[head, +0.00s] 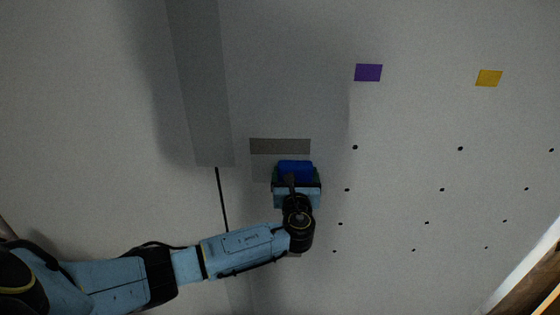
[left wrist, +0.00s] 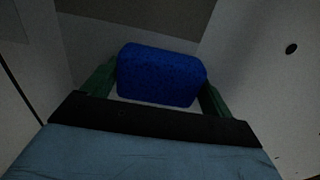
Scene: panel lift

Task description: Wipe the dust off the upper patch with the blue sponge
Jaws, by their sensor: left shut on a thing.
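The blue sponge (head: 296,167) is held between the green fingers of my left gripper (head: 296,177), in front of the wall. In the left wrist view the sponge (left wrist: 160,75) sits between the fingertips of the gripper (left wrist: 158,88). The upper patch (head: 280,146) is a grey-brown dusty rectangle on the wall, just above the sponge. It also shows at the top of the left wrist view (left wrist: 150,14). I cannot tell whether the sponge touches the wall. My right gripper is not in view.
A purple square (head: 368,72) and a yellow square (head: 489,78) are on the wall at upper right. Several black dots lie below them. A grey vertical strip (head: 200,90) and a dark line (head: 222,200) are left of the patch. Part of the wall below is hidden by my arm.

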